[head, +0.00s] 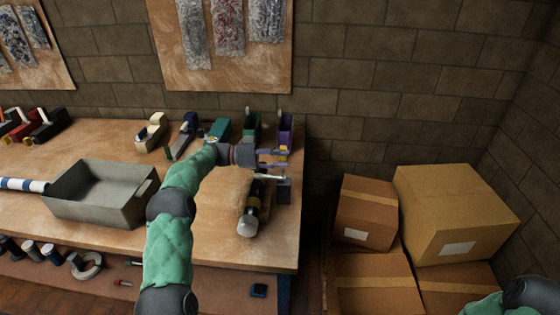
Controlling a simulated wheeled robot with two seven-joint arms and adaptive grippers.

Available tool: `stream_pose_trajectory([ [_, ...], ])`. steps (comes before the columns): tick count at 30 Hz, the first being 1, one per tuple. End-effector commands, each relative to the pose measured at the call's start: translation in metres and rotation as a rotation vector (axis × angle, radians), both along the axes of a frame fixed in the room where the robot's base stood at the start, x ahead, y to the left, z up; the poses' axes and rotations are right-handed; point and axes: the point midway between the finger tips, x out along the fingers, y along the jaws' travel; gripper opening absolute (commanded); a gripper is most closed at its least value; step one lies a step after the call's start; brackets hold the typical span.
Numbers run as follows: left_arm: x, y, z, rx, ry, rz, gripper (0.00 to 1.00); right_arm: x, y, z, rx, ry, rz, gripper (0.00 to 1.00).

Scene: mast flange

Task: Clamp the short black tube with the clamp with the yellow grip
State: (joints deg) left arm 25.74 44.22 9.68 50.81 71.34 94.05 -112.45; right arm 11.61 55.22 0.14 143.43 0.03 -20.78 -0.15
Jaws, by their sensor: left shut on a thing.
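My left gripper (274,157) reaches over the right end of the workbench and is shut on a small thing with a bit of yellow. This looks like the clamp with the yellow grip, but it is too small to be sure. My right gripper is out of view.
A grey open bin (103,196) stands left of my left arm on the workbench (215,245). Several tools and holders line the wall. Several dark tubes and a pale ring (88,265) lie on the lower shelf. Cardboard boxes (455,212) are stacked right of the bench.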

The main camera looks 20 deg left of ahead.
Motion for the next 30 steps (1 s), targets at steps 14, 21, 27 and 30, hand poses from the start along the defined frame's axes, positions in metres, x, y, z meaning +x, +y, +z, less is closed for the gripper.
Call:
stream_pose_trajectory([
  [14, 0.0, 0.0, -0.001, -0.004, 0.001, 0.0, 0.59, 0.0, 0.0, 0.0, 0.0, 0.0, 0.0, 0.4],
  [21, 0.0, 0.0, 0.0, -0.003, 0.0, 0.0, 0.59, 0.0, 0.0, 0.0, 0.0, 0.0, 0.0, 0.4],
  [27, -0.003, 0.011, -0.001, -0.003, 0.0, 0.002, 0.59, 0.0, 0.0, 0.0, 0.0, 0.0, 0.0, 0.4],
  [30, -0.007, 0.027, -0.003, -0.003, 0.001, 0.003, 0.59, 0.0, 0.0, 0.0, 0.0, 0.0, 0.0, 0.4],
])
